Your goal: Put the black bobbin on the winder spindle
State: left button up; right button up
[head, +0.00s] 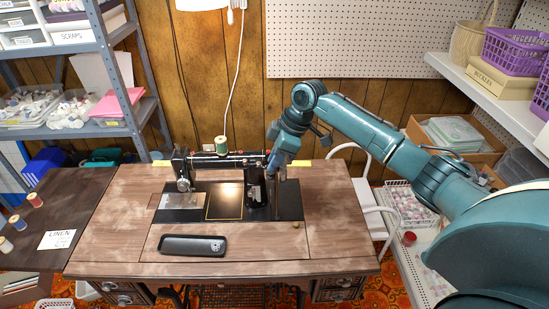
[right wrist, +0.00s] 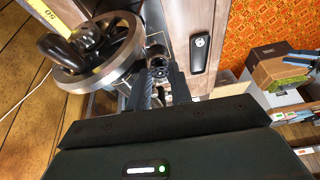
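The black sewing machine (head: 228,160) stands on the wooden table, with its handwheel (right wrist: 100,52) large at the left of the right wrist view. My right gripper (head: 279,172) is at the machine's right end, beside the handwheel. In the right wrist view its two dark fingers (right wrist: 160,76) are close together around a small dark round piece (right wrist: 158,72), which looks like the black bobbin. Metal winder parts (right wrist: 155,50) show just beyond the fingertips. The spindle itself is hard to make out, and I cannot tell whether the bobbin touches it. My left gripper is not in view.
A black tray (head: 180,244) with a small item at its right end lies at the table's front; it also shows in the right wrist view (right wrist: 201,60). A green thread spool (head: 221,145) stands on the machine. A small brass-coloured piece (head: 295,225) lies at right.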

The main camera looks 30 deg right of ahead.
jog(key=o, duration=0.5)
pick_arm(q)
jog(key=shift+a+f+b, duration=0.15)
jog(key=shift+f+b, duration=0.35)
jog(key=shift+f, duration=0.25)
pick_arm(e)
jog(key=v, duration=1.3)
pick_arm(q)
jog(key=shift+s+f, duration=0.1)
